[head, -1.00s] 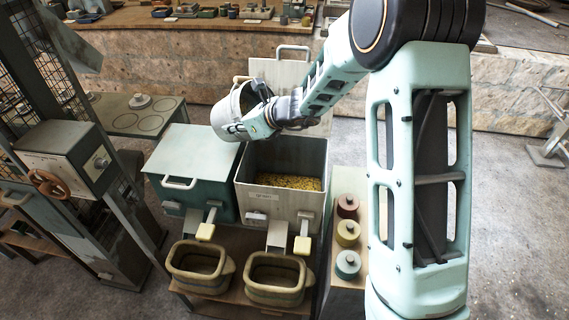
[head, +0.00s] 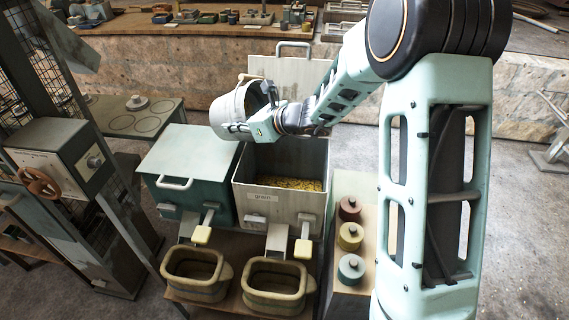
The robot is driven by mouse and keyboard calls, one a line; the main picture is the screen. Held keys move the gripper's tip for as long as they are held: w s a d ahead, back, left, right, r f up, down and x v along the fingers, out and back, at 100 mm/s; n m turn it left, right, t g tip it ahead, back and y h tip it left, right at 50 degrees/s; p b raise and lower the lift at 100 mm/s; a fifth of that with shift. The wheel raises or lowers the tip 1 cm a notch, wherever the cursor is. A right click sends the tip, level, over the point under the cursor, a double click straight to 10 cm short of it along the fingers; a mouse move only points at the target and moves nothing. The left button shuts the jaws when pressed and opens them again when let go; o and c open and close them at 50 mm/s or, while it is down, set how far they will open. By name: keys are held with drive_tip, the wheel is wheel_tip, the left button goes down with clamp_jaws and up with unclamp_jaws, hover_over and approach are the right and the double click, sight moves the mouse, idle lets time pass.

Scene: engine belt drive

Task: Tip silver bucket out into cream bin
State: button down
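The silver bucket (head: 232,113) hangs over the back left of the open cream bin (head: 262,211), partly above the green bin's lid. It is tilted, its mouth turned towards the right. My gripper (head: 243,130) is at the bucket's near right side and looks shut on it; the exact grip is small and partly hidden. The cream bin is labelled "grain" and its lid (head: 293,72) stands open at the back. Yellow grain (head: 290,184) lies inside it. The bucket's inside is mostly hidden by my gripper and wrist, and no falling stream is visible.
A green bin (head: 185,158) with a closed lid stands left of the cream bin. Two empty-looking tubs (head: 192,288) (head: 262,297) sit below the chutes. Three lidded pots (head: 350,237) stand to the right. A machine with a handwheel (head: 40,182) is at the left.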

sight(245, 137)
drive_tip(key=shift+d+f+t+y+b, duration=0.25)
drive_tip(key=shift+y+b, duration=0.25)
drive_tip(key=shift+b, duration=0.95)
drive_tip(key=shift+a+r, duration=0.1)
drive_tip(key=shift+r, duration=0.1)
drive_tip(key=shift+s+f, duration=0.1)
drive_tip(key=shift+f, duration=0.25)
drive_tip(key=shift+r, duration=0.15)
drive_tip(key=shift+b, duration=0.3)
drive_tip(key=shift+f+b, duration=0.25)
drive_tip(key=shift+b, duration=0.15)
drive_tip(key=shift+s+d+f+t+y+b, duration=0.1)
drive_tip(key=shift+s+d+t+y+b, duration=0.2)
drive_tip(key=shift+b, duration=0.5)
drive_tip(key=shift+s+d+r+t+y+b, duration=0.1)
drive_tip(key=shift+d+y+b, duration=0.3)
drive_tip(key=shift+b, duration=0.45)
drive_tip(key=shift+s+d+f+t+y+b, duration=0.1)
drive_tip(key=shift+d+t+y+b, duration=0.1)
drive_tip(key=shift+d+b, duration=0.45)
idle(0.7)
drive_tip(key=shift+s+d+f+t+y+b, duration=0.15)
drive_tip(key=shift+s+t+y+b, duration=0.2)
drive_tip(key=shift+b, duration=1.25)
idle(0.5)
